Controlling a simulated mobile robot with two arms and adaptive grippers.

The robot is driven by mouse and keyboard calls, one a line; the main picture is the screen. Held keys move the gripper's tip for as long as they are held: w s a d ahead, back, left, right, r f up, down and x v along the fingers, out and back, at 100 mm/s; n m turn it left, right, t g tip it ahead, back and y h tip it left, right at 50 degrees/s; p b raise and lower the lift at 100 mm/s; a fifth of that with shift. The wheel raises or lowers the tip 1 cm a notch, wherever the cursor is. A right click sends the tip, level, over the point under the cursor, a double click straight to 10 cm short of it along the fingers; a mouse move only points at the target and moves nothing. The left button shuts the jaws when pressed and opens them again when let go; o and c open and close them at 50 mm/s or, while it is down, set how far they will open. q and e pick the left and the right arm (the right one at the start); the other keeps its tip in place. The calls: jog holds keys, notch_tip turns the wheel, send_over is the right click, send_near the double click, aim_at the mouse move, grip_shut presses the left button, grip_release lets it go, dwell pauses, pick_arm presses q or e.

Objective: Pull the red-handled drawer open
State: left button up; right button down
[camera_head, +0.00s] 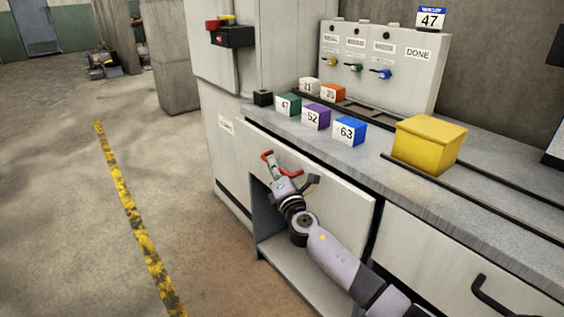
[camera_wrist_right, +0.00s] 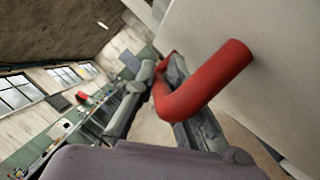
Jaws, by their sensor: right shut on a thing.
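The red handle (camera_wrist_right: 205,85) curves out from a pale grey front panel in the right wrist view. In the head view, parts of the red handle (camera_head: 266,155) show at the upper left of the pale drawer front (camera_head: 335,205). My right gripper (camera_head: 275,166) is at the handle, with my arm reaching up from the lower right. In the wrist view its fingers (camera_wrist_right: 160,92) are shut around the handle's bar, hiding part of it. I cannot tell how far the drawer stands out. My left gripper is not in view.
Numbered blocks, including a blue one (camera_head: 350,131), and a yellow box (camera_head: 428,143) stand on the counter (camera_head: 375,160) above. Another drawer with a black handle (camera_head: 492,298) is at the lower right. An open space lies below the drawer front.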

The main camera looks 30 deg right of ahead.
jog(key=s+a, duration=0.2)
jog(key=a, duration=2.3)
jog(key=shift+b, duration=0.45)
jog(key=shift+a, duration=0.1)
jog(key=c, duration=1.9)
grip_release()
jog(key=shift+s, duration=0.1)
jog(key=v, duration=1.2)
